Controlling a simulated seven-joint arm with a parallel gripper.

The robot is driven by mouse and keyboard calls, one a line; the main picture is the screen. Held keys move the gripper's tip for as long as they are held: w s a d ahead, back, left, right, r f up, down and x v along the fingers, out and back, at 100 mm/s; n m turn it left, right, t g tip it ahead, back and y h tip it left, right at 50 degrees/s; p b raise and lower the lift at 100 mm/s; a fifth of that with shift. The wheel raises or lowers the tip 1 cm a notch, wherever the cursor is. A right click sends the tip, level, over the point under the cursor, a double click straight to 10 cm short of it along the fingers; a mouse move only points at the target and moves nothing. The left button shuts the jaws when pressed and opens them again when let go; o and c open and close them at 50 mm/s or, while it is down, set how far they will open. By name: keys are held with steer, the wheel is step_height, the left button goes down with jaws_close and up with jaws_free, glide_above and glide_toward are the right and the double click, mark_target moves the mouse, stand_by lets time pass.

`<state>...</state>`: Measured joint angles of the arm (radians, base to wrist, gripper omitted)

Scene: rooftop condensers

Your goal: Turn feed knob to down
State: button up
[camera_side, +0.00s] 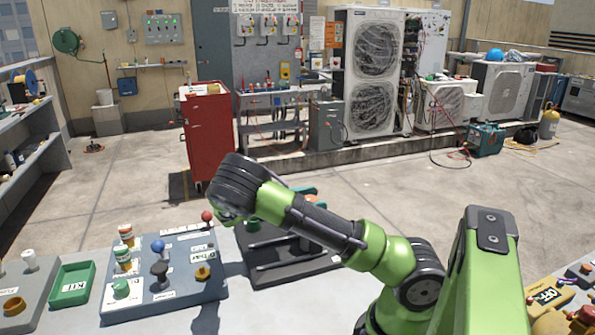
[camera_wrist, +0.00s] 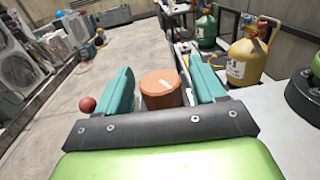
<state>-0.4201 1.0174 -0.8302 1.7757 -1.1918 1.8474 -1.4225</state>
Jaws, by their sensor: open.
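In the wrist view my gripper (camera_wrist: 165,92) has two teal fingers spread apart. A round orange-brown knob (camera_wrist: 160,88) with a short white mark on its top shows between them, with gaps at its sides. I cannot tell how deep the fingers reach around it. No label is readable in this view, so I cannot confirm that it is the feed knob. In the side view my arm is bent low over the front bench, and its wrist and forearm hide most of the gripper and the knob.
A red ball (camera_wrist: 87,104) is left of the fingers. A yellow gas cylinder (camera_wrist: 250,55) and a green one (camera_wrist: 207,28) stand beyond. A grey panel (camera_side: 200,292) carries blue (camera_side: 158,246), green (camera_side: 121,289) and yellow (camera_side: 203,272) controls. A red cabinet (camera_side: 208,140) stands behind.

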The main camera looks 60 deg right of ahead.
steer(key=v, duration=1.7)
steer(key=s+a+r+n+t+h, duration=0.2)
steer(key=s+a+n+t+h, duration=0.1)
steer(key=s+a+n+t, duration=0.15)
steer(key=s+d+f, duration=0.1)
steer(key=s+d, duration=0.3)
steer(key=d, duration=0.4)
steer(key=s+d+f+t+h, duration=0.1)
steer(key=s+d, duration=0.4)
steer(key=d, duration=0.4)
steer(key=shift+s+d, duration=0.15)
steer(key=shift+d, duration=0.1)
